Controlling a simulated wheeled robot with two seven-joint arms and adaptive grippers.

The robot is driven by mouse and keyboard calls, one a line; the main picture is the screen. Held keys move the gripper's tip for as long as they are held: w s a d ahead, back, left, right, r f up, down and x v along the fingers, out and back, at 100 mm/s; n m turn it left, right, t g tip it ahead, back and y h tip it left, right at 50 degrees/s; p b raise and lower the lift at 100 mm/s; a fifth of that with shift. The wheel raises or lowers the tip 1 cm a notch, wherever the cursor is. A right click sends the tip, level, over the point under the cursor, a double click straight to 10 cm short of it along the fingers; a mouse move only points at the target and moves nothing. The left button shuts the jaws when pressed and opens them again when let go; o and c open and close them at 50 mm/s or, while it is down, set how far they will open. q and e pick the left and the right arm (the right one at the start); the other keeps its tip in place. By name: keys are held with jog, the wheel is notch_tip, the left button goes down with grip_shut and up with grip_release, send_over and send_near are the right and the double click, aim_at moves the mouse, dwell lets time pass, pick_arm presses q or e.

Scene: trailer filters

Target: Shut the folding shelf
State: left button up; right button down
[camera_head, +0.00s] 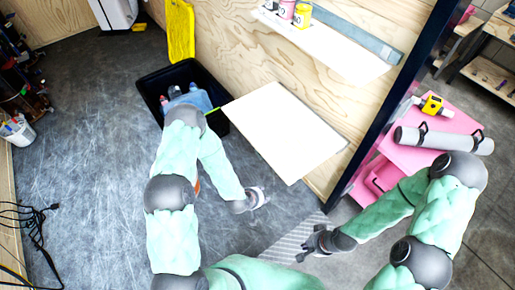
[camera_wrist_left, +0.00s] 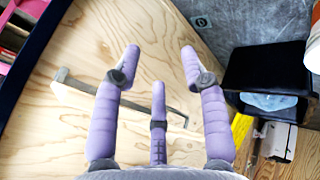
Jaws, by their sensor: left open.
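The folding shelf (camera_head: 285,132) is a pale flat panel that stands out from the plywood wall in the head view, with nothing on it. In the left wrist view, a plywood panel with a grey metal bar (camera_wrist_left: 78,86) lies behind my fingers; I cannot tell for sure which shelf this is. My left gripper (camera_head: 262,198) is just off the shelf's near left edge, apart from it in the head view. Its three purple fingers (camera_wrist_left: 160,75) are spread and empty in the wrist view. My right gripper (camera_head: 308,246) is lower right of the shelf; its opening is unclear.
A pink cart (camera_head: 430,150) is beyond the dark post. Floor at left is mostly clear; cables (camera_head: 35,225) lie there.

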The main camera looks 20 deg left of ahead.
aim_at(258, 143)
pick_arm(q)
jog(key=w+a+f+n+t+y+b, duration=0.1)
jog(key=w+a+f+n+t+b, duration=0.15)
jog(key=w, duration=0.35)
jog(key=w+a+f+n+t+y+b, duration=0.1)
jog(key=w+f+n+t+b, duration=0.15)
jog(key=w, duration=0.25)
jog(key=shift+w+a+r+n+t+y+b, duration=0.7)
jog(key=shift+w+n+t+b, duration=0.65)
jog(key=shift+w, duration=1.15)
jog(key=shift+w+a+r+n+t+y+b, duration=0.45)
jog(key=shift+w+a+r+n+t+b, duration=0.95)
jog(key=shift+w, duration=1.1)
jog(key=shift+w+a+r+n+t+y+b, duration=0.3)
jog(key=shift+w+r+n+t+y+b, duration=0.25)
jog(key=shift+w+n+t+b, duration=1.4)
jog(key=shift+w+m+g+p, duration=0.3)
jog(key=shift+w+m+g, duration=0.35)
jog(key=shift+g, duration=0.25)
jog(key=shift+c, duration=0.2)
jog(key=shift+s, duration=0.1)
grip_shut()
